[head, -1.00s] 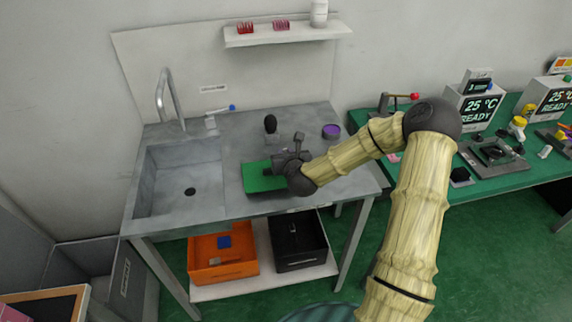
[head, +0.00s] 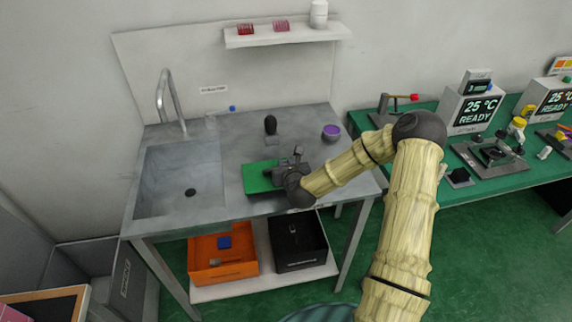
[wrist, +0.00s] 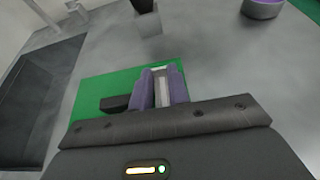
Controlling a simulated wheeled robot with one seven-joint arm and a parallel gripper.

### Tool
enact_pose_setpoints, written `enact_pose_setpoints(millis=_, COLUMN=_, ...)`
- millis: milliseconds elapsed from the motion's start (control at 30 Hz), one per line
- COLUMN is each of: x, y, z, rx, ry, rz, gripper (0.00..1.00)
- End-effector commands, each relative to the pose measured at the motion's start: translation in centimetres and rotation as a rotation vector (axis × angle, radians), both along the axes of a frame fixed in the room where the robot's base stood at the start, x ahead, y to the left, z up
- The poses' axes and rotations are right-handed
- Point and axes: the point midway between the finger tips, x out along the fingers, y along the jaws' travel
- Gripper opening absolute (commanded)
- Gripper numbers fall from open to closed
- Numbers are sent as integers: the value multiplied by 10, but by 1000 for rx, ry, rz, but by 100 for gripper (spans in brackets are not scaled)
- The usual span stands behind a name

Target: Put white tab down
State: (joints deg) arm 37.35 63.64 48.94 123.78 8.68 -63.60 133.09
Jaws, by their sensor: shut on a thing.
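My gripper (wrist: 163,88) shows purple fingers in the wrist view, shut on a pale white-grey tab (wrist: 162,90) that stands up between them. In the head view my gripper (head: 286,170) is over the right part of the green mat (head: 258,181) on the grey bench. The tab cannot be made out in the head view. The mat also shows in the wrist view (wrist: 95,88), below and around the fingers. I cannot tell whether the tab touches the mat.
A black block (wrist: 115,103) lies left of the fingers. The sink (head: 180,185) is at left. Bare bench surrounds the mat.

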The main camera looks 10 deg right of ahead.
Motion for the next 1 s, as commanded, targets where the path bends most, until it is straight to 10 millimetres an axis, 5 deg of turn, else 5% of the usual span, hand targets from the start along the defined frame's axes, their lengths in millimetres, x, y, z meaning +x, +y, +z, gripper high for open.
enact_pose_setpoints(millis=67, x=0, y=0, z=-4, rx=1, ry=1, rz=0, gripper=0)
enact_pose_setpoints(millis=100, x=0, y=0, z=-2, rx=0, ry=0, rz=0, gripper=25)
enact_pose_setpoints(millis=133, x=0, y=0, z=-2, rx=0, ry=0, rz=0, gripper=27)
enact_pose_setpoints(millis=567, x=-4, y=0, z=2, rx=1, ry=1, rz=0, gripper=27)
enact_pose_setpoints(millis=1000, x=-70, y=0, z=29, rx=0, ry=0, rz=1, gripper=27)
